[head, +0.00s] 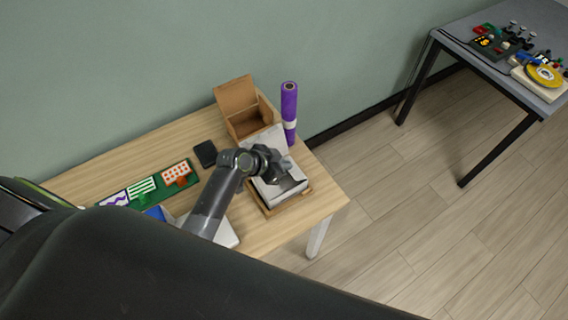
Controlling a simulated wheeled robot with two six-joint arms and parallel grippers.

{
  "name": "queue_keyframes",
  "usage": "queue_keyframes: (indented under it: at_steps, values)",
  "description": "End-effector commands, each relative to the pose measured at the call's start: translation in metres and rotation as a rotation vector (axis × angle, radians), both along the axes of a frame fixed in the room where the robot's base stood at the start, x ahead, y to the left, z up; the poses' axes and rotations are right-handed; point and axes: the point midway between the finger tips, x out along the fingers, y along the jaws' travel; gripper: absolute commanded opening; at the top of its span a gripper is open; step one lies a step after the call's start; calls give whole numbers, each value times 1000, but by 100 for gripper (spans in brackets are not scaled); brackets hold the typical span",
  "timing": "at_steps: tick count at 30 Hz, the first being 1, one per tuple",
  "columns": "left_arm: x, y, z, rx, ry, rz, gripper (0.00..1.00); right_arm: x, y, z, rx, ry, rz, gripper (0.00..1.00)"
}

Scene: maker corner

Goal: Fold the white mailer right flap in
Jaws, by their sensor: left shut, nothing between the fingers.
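The white mailer (268,190) stands on the right end of the wooden table, with its lid (262,140) raised at the back. A brown tray or board (302,196) shows under it. My left gripper (279,166) is shut and empty, over the mailer's left and middle part. The gripper and wrist hide much of the mailer's inside and its left side. I cannot clearly make out the right flap or its angle, nor whether the gripper touches the mailer. My right gripper is not in view.
An open cardboard box (243,118) and an upright purple roll (289,110) stand behind the mailer. A black slab (205,153) and a green board with patterned cards (160,192) lie to the left. A grey table (480,62) with tools stands far right.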

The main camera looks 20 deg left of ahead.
Motion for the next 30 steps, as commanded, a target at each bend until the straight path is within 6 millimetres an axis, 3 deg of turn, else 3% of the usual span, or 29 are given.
queue_keyframes:
  at_steps: [30]
  values:
    - [-9,7,-17,-81,-107,-1,0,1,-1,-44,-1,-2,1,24]
